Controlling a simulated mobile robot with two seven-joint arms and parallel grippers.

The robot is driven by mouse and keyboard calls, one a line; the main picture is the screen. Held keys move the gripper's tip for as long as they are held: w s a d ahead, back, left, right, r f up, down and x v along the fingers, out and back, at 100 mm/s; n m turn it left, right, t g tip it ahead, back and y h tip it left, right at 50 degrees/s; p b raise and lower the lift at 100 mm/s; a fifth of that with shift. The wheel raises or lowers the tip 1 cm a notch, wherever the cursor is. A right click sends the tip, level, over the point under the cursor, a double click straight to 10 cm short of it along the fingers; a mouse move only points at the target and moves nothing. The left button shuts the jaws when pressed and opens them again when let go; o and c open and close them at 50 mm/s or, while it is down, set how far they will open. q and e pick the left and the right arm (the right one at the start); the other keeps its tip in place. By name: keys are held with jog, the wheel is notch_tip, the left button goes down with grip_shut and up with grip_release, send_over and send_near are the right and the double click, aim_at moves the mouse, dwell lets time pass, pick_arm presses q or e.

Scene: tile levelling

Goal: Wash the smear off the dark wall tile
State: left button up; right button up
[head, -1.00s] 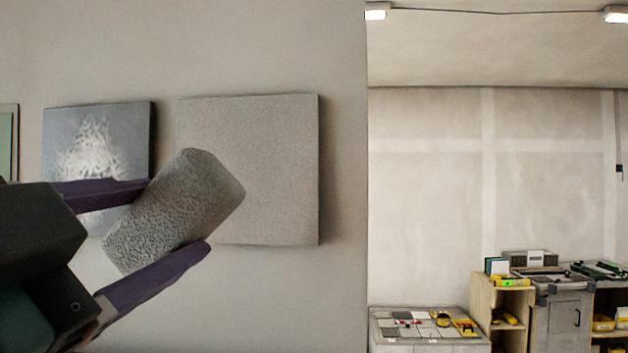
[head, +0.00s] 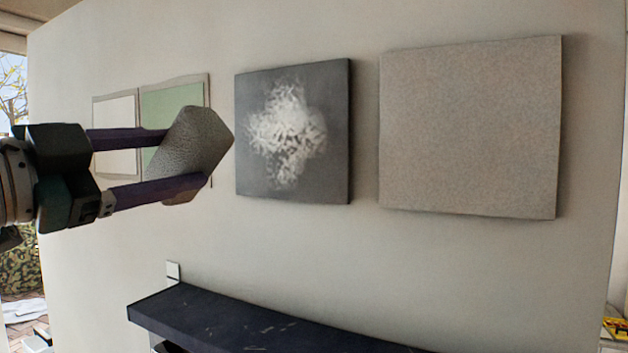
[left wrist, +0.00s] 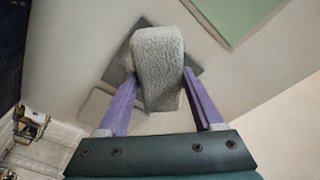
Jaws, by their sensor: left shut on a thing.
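The dark wall tile (head: 333,177) hangs on the wall in the middle of the head view, with a whitish smear (head: 287,127) over its centre. My left gripper (head: 187,158) is shut on a grey, rough-textured sponge-like block (head: 190,140). The block is left of the dark tile and in front of the green tile in the head view. It appears apart from the dark tile. In the left wrist view the block (left wrist: 158,70) sits between the purple fingers and hides most of a dark tile (left wrist: 118,70) behind it. My right gripper is not in view.
A large beige textured tile (head: 470,128) hangs right of the dark tile. A green tile (head: 170,105) and a pale tile (head: 115,120) hang to the left. A dark shelf (head: 220,318) juts out below.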

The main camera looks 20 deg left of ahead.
pick_arm(q)
jog(key=shift+w+a+r, duration=0.1)
jog(key=shift+w, duration=0.2)
jog(key=w, duration=0.3)
jog(key=shift+w+d, duration=0.35)
jog(key=shift+w, duration=0.8)
jog(key=shift+w, duration=1)
jog(key=shift+d, duration=0.15)
